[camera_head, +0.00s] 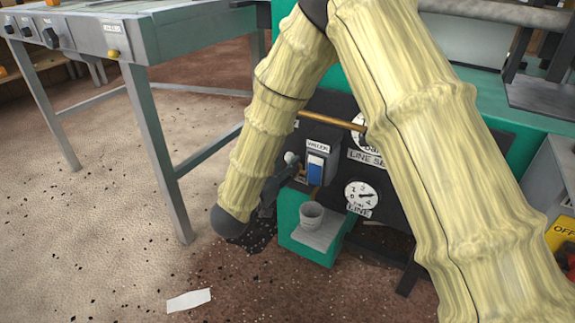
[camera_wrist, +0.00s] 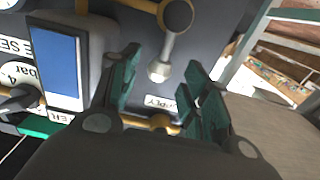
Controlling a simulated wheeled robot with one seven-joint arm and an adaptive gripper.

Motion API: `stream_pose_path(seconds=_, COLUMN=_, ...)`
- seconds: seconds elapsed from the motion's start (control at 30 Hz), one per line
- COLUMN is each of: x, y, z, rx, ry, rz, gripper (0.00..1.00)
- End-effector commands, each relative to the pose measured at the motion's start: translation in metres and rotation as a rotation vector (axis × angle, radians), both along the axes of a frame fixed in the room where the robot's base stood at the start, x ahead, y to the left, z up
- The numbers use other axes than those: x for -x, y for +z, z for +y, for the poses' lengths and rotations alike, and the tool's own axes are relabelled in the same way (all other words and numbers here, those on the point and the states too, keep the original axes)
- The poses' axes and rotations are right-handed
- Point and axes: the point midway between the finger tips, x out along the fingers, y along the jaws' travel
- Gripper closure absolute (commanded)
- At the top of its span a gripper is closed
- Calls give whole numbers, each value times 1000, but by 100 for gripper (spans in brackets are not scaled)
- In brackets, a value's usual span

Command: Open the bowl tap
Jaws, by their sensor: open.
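A tap with a dark round knob (camera_wrist: 177,15) and a pale grey lever (camera_wrist: 160,68) is on the dark panel in the wrist view. The lever lies ahead of and between the fingertips, with no contact visible. A label partly reading "PPLY" is just below it. I cannot tell whether this is the bowl tap. My gripper (camera_wrist: 167,85) is open, and nothing is seen held. A small grey bowl (camera_head: 311,214) stands on a ledge below that unit.
The blue-fronted unit also shows close to the left finger in the wrist view (camera_wrist: 58,66). Brass pipes (camera_wrist: 160,122) cross the panel. A gauge (camera_head: 360,195) is right of the bowl. A grey bench (camera_head: 160,130) stands left. Paper (camera_head: 189,300) lies on the floor.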

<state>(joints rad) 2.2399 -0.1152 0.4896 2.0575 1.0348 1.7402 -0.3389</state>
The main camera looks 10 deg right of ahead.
Motion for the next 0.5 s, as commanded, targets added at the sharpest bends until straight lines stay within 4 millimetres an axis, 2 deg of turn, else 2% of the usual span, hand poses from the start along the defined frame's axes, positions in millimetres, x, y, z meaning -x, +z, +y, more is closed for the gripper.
stream_pose_path(seconds=0.5, x=-14, y=0, z=-12, rx=0, ry=-1, rz=1, gripper=54)
